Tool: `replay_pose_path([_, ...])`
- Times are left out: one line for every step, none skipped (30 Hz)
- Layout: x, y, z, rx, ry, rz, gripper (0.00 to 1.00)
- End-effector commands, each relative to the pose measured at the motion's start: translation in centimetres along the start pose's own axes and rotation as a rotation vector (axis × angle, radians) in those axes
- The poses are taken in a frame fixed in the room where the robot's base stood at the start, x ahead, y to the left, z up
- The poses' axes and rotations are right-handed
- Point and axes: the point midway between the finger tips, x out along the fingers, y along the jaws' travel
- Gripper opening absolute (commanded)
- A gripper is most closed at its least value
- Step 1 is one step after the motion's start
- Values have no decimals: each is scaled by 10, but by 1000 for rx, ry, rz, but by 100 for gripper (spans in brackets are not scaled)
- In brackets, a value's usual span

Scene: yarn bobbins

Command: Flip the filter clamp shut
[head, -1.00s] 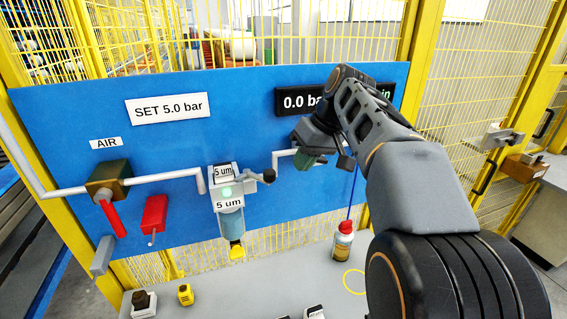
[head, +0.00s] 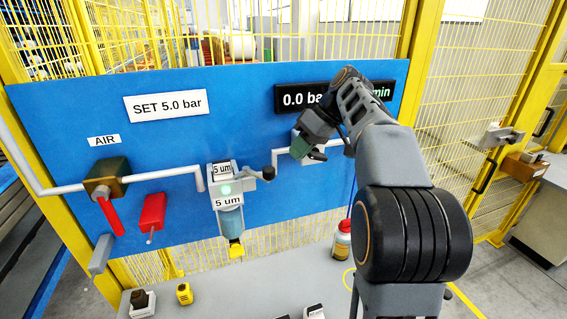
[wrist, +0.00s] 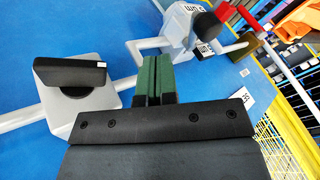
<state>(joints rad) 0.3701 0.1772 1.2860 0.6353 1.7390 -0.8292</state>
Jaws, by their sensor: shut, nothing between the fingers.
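The filter (head: 227,200) hangs on the blue panel, with a grey head, "5 um" labels, a green light and a bluish bowl. Its clamp lever, ending in a dark knob (head: 268,172), sticks out to the right of the head. In the wrist view the filter (wrist: 182,24) is at the top, with the dark knob (wrist: 207,25) in front of it. My gripper (head: 299,148) is right of the knob and apart from it. Its green fingers (wrist: 153,70) are together and empty in the wrist view.
A white pipe (head: 160,177) runs along the panel (head: 60,130). A red-handled air valve (head: 108,180) and a red part (head: 152,213) are at the left. A grey fitting with a black top (wrist: 70,70) is close to my fingers. A spray can (head: 342,240) stands below.

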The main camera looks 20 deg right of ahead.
Motion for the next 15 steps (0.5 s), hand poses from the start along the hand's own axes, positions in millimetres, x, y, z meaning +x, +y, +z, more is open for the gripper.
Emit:
replay_pose_path([9, -1, 0, -1, -2, -2, 0])
replay_pose_path([14, -1, 0, 0, -2, -2, 0])
replay_pose_path([20, -1, 0, 0, -2, -1, 0])
replay_pose_path([20, -7, 0, -2, -2, 0, 0])
replay_pose_path([22, -12, -1, -3, -1, 0, 0])
replay_pose_path([24, -16, 0, -2, -1, 1, 0])
replay_pose_path([26, -19, 0, -2, -1, 1, 0])
replay_pose_path([28, -22, 0, -2, -1, 1, 0])
replay_pose_path([30, -25, 0, -2, -1, 0, 0])
replay_pose_path([31, -27, 0, -1, -1, 1, 0])
replay_pose_path([32, -28, 0, 0, -1, 1, 0])
replay_pose_path([34, -30, 0, 0, -1, 1, 0])
replay_pose_path([34, -32, 1, 0, -1, 1, 0])
replay_pose_path([35, -33, 1, 0, -1, 1, 0])
replay_pose_path([36, -34, 1, 0, -1, 1, 0])
